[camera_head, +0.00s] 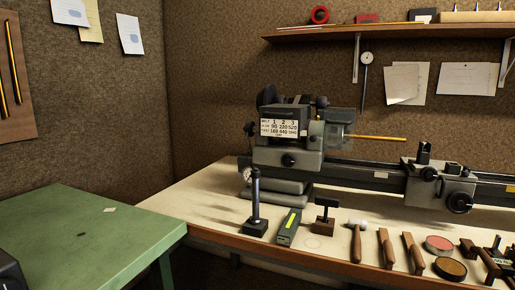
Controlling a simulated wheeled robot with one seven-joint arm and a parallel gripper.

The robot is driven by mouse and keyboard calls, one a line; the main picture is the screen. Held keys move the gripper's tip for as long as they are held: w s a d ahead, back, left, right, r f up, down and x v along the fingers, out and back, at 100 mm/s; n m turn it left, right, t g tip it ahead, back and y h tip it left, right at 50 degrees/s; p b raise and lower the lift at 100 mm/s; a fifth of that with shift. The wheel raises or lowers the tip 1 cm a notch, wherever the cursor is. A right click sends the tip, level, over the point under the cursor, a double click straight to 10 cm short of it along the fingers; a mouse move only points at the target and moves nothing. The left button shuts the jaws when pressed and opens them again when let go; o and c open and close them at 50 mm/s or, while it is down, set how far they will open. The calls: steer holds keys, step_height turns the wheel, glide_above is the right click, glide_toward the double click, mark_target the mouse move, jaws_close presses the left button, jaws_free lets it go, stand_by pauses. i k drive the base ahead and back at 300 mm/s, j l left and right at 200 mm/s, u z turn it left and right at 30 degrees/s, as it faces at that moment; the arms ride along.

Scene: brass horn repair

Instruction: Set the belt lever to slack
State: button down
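A grey lathe (287,155) stands on the cream-topped bench in the middle of the view. Its headstock bears a white speed plate (285,128) with rows of numbers. At the left side of the headstock is a small dark-knobbed lever (250,130), which may be the belt lever. It looks about upright, and I cannot tell whether it is set to slack or tight. Dark round pulley shapes (267,96) show behind the headstock top; the belt itself is not clear. My gripper is not in view.
On the bench front stand a dark post on a base (256,205), a grey-green block with a yellow label (289,227), a small T-topped stand (325,215), a mallet (356,240) and round tins (439,245). A green table (85,230) at left is mostly clear.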

mark_target(246, 129)
steer(key=i+u, duration=0.1)
steer(key=u, duration=0.3)
steer(key=i+l+u, duration=0.1)
steer(key=u, duration=0.25)
steer(key=l+u, duration=0.1)
steer(key=u, duration=0.3)
steer(key=i+l+u, duration=0.1)
steer(key=l, duration=0.25)
steer(key=i+l+u, duration=0.15)
steer(key=i+l, duration=0.15)
steer(key=i+l+u, duration=0.1)
steer(key=l, duration=0.4)
steer(key=i+l+u, duration=0.15)
steer(key=l, duration=0.25)
steer(key=i+l+u, duration=0.1)
steer(key=l, duration=0.3)
steer(key=i, duration=0.05)
